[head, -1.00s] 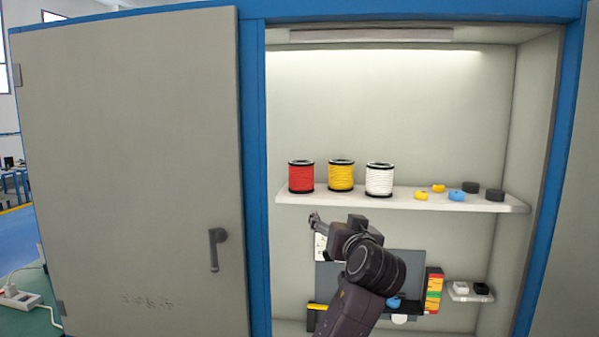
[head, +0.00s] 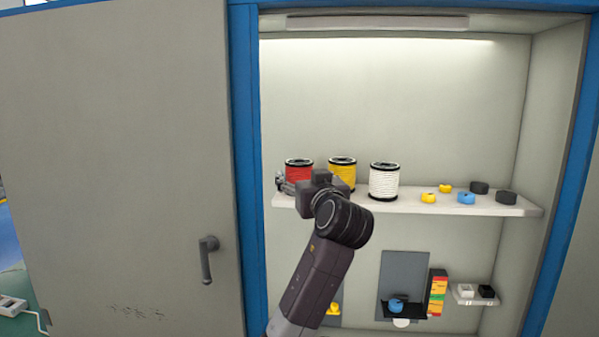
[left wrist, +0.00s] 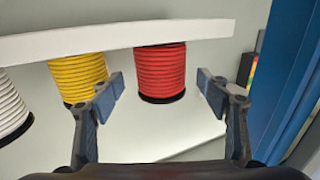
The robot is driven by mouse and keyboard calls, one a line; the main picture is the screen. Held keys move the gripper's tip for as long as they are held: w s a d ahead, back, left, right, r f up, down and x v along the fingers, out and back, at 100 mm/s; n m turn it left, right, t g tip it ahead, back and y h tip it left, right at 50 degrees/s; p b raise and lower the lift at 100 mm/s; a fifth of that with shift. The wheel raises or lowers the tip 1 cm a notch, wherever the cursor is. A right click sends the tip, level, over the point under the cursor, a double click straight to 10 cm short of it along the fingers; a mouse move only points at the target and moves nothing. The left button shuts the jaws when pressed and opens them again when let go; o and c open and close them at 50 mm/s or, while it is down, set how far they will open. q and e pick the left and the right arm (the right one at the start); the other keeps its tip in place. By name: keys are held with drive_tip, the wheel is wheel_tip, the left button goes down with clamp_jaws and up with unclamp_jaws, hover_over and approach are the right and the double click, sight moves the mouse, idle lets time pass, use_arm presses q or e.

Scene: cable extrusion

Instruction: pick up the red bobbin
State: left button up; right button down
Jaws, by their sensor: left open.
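The red bobbin (head: 299,170) stands upright at the left end of the upper shelf, its lower part partly hidden by my left gripper (head: 290,184). In the left wrist view, which looks upside down, the red bobbin (left wrist: 160,70) shows between and beyond the two fingers of my open left gripper (left wrist: 160,82). Nothing is gripped; I cannot tell whether a finger touches the bobbin. My right gripper is not in view.
A yellow bobbin (head: 342,170) stands close beside the red one, then a white bobbin (head: 384,181). Small yellow, blue and black rings lie further right on the shelf (head: 430,208). The cabinet's blue frame (head: 246,150) and grey door (head: 120,170) are at left.

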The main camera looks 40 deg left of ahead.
sight(302, 177)
use_arm(q)
drive_tip(key=p+x, duration=0.1)
drive_tip(key=x, duration=0.2)
drive_tip(key=shift+a+f, duration=0.1)
drive_tip(key=shift+w+a+f, duration=0.1)
drive_tip(key=shift+w+a, duration=0.1)
drive_tip(key=shift+a, duration=0.1)
drive_tip(key=shift+d, duration=0.15)
drive_tip(key=c, duration=1)
drive_tip(key=shift+c, duration=1.7)
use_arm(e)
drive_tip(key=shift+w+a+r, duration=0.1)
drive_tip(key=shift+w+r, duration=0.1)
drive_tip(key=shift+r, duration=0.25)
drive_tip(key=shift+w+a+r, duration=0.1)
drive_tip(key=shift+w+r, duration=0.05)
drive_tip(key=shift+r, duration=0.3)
